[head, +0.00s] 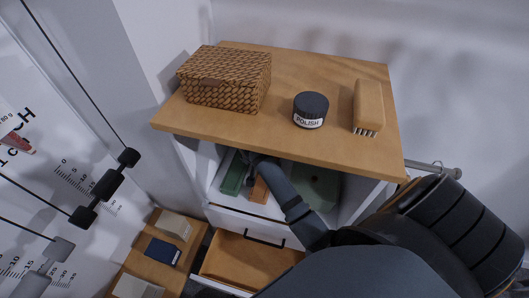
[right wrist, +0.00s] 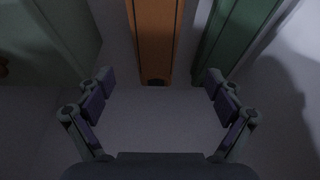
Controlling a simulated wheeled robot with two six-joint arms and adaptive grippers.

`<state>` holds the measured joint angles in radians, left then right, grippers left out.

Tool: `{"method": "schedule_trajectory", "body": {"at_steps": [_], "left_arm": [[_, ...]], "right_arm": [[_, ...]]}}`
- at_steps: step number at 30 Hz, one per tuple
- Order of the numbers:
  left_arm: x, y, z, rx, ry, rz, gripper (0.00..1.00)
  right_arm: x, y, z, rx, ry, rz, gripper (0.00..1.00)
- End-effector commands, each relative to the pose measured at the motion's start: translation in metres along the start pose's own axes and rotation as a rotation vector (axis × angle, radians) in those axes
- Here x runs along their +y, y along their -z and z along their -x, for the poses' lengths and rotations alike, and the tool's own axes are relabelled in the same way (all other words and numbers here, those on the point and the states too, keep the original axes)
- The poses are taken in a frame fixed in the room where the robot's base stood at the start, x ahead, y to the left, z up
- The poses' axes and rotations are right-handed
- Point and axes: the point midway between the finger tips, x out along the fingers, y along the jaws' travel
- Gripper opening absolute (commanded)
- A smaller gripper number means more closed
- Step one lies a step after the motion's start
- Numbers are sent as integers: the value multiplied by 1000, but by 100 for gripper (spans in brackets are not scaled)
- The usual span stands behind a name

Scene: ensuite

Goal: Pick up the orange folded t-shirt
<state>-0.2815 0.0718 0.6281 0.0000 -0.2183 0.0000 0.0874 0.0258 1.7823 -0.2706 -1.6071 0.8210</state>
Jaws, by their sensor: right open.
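The orange folded t-shirt (head: 259,191) lies on the shelf under the wooden top, partly hidden by my right arm. In the right wrist view the orange shirt (right wrist: 154,38) is a narrow upright-looking strip at top centre, its near end between the fingertips' lines. My right gripper (right wrist: 157,78) is open and empty, one finger on each side of that end, with visible gaps. In the head view my right gripper is inside the shelf opening, its fingers mostly hidden by the top. My left gripper is not in view.
Green folded items flank the shirt, one to the left (head: 233,174) and one to the right (head: 318,188). The wooden top (head: 225,125) overhangs the shelf and carries a woven box (head: 226,80), polish jar (head: 310,110) and brush (head: 368,105). An open drawer (head: 245,265) is below.

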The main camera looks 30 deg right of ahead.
Motion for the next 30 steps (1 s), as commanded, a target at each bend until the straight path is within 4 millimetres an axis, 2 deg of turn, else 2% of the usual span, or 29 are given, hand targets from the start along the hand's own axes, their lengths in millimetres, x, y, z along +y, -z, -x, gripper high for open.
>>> {"method": "schedule_trajectory", "body": {"at_steps": [3, 7, 11, 14, 17, 21, 25, 30], "left_arm": [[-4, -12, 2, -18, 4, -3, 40], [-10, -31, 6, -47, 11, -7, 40], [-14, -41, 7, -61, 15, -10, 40], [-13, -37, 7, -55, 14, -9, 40], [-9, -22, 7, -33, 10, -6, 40], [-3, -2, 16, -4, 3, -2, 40], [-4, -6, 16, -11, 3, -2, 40], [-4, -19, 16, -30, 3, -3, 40]], "right_arm": [[0, 0, -6, -1, -2, 2, 92], [1, 0, -29, -1, -3, 2, 92], [0, 0, -48, 0, -1, 2, 92], [0, 0, -53, 0, 0, 2, 92], [0, 0, -55, 0, 0, 2, 92], [3, 0, -74, -2, -4, 2, 92], [4, -1, -97, -1, -1, 2, 92], [3, -1, -105, 0, 2, 1, 92]]}}
